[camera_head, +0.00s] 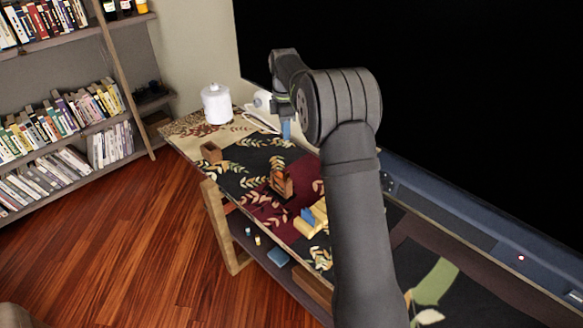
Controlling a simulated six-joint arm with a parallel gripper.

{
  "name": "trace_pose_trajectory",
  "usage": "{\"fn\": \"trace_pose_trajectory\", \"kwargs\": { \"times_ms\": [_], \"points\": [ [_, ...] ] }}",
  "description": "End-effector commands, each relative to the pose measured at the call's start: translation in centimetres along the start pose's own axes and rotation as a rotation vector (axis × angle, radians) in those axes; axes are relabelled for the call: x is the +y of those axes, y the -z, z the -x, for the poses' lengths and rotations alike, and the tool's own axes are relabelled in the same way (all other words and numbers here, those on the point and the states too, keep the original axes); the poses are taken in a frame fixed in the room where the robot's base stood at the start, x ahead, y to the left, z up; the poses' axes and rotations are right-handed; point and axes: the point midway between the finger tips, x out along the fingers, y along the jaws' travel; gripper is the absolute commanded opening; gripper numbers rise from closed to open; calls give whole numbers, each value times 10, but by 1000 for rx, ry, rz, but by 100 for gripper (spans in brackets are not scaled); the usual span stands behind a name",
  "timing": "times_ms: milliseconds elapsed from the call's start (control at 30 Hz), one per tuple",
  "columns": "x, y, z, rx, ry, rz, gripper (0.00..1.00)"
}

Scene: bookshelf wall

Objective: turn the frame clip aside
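A small upright brown wooden piece (281,183) with an orange part stands on the dark red patch of the patterned tabletop; it may be the frame, but it is too small to make out a clip. My gripper (285,128) is above the far part of the table, up and slightly right of that piece in the picture and apart from it. Something blue shows at its lower end; I cannot tell if this is the fingertips or a held thing. My arm hides part of the table's right side.
A small wooden box (211,152) stands at the table's left, and a white lidded jar (216,104) at the far end. Yellow blocks (312,219) with a blue piece lie nearer. A large black screen (430,80) borders the back. Bookshelves (65,110) stand left.

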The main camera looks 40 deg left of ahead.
Motion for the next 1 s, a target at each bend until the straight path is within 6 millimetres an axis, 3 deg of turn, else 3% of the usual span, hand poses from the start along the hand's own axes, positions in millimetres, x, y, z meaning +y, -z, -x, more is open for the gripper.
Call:
{"fn": "trace_pose_trajectory", "kwargs": {
  "times_ms": [1000],
  "points": [
    [5,-7,-3,-1,0,-2156,29]
  ]
}}
